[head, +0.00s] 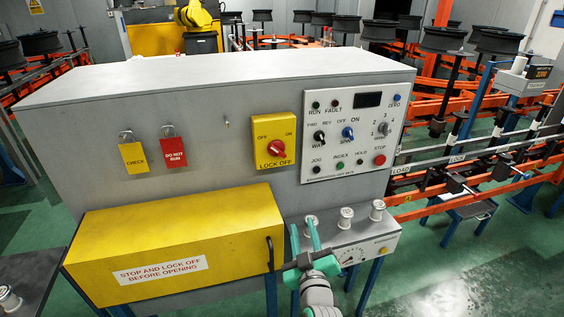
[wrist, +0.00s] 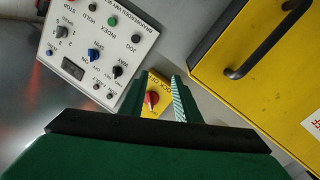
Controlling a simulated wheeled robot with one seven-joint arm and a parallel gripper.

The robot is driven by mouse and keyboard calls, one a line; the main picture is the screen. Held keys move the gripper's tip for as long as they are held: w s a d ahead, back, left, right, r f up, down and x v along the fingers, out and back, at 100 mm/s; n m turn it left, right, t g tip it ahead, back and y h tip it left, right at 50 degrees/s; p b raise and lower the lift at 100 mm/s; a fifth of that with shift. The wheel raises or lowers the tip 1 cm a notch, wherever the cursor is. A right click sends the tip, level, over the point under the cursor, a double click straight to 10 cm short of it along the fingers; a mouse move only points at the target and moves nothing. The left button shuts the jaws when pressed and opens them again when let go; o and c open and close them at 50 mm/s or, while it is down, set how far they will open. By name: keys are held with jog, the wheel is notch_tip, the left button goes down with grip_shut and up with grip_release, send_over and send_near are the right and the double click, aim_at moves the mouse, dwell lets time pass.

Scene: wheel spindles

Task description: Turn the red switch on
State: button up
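The red switch (head: 277,149) is a rotary knob on a yellow plate (head: 263,166) marked OFF, ON and LOCK OFF, on the grey cabinet's front. I cannot tell surely which mark the knob points to. My gripper (head: 303,234) is open and empty, below and slightly right of the switch in the head view, apart from it. In the wrist view the red switch (wrist: 151,99) appears beyond and between the two green fingers (wrist: 157,95), which hide part of the plate.
A white control panel (head: 356,130) with buttons and knobs is right of the switch. A yellow cover (head: 178,240) with a black handle (head: 269,254) juts out lower left. Two padlock tags hang left.

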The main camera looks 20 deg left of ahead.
aim_at(279, 153)
jog(key=w+a+r+n+g+y, duration=0.1)
jog(key=w+a+r+n+y, duration=0.15)
jog(key=r, duration=0.45)
jog(key=w+a+r+n+y, duration=0.1)
jog(key=w+a+r+n, duration=0.2)
jog(key=r, duration=0.4)
jog(key=shift+n+h, duration=0.25)
jog(key=x, duration=0.6)
jog(key=f+x, duration=0.1)
jog(key=x, duration=0.2)
jog(key=shift+w+d, duration=0.1)
jog(key=shift+w+r, duration=0.1)
jog(key=shift+w, duration=0.1)
jog(key=shift+w+a, duration=0.1)
jog(key=shift+a, duration=0.3)
jog(key=shift+a+g, duration=0.25)
jog(key=shift+g, duration=0.05)
jog(key=shift+d, duration=0.25)
grip_shut()
